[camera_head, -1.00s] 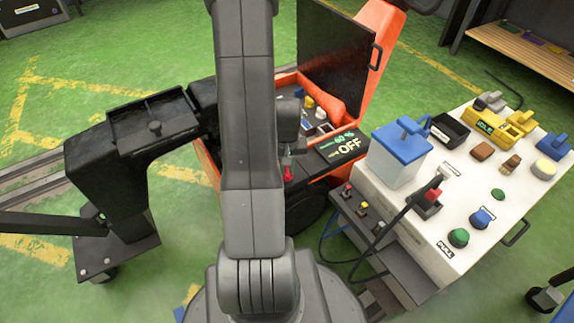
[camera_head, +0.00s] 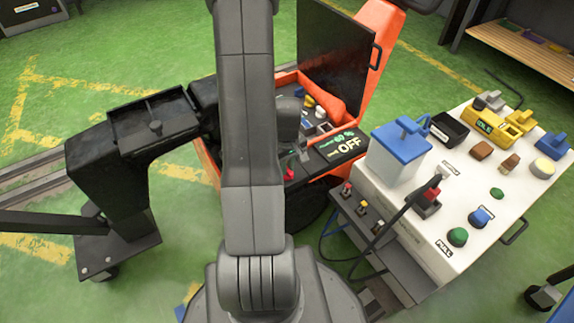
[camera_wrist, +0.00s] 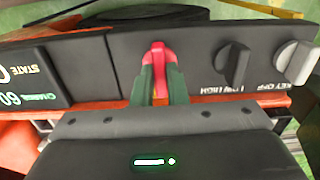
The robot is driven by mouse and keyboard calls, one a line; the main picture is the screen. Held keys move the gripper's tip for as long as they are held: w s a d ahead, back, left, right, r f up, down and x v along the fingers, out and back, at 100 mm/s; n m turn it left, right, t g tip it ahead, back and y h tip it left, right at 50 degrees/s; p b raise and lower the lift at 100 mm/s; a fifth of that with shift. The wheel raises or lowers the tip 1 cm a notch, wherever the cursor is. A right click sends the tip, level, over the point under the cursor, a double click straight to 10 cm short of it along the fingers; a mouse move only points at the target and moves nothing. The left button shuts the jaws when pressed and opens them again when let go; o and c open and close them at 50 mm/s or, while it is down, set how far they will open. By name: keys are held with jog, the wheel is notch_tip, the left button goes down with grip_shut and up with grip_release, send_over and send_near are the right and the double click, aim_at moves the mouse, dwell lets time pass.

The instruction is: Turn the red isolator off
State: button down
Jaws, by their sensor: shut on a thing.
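The red isolator (camera_wrist: 158,55) is a red handle on the dark panel of the orange machine, upright between my fingers in the wrist view. My gripper (camera_wrist: 159,80), with green fingers, is shut on it, one finger on each side. In the head view the red isolator (camera_head: 290,174) shows as a small red spot beside my arm, which hides most of my gripper. The machine's display (camera_head: 346,146) reads OFF in the head view; in the wrist view the display (camera_wrist: 30,80) is upside down and partly cut off.
Two knobs, a dark one (camera_wrist: 233,62) marked LOW/HIGH and a grey one (camera_wrist: 296,62) marked KEY OFF, sit right of the isolator in the wrist view. The raised black lid (camera_head: 340,45) stands behind. A white cart (camera_head: 480,180) with controls stands close at right.

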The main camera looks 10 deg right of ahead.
jog(key=c, duration=1.4)
grip_release()
jog(key=shift+c, duration=0.2)
notch_tip(320, 180, up, 14)
jog(key=p, duration=0.5)
jog(key=shift+f, duration=0.1)
notch_tip(320, 180, down, 14)
jog(key=b, duration=0.5)
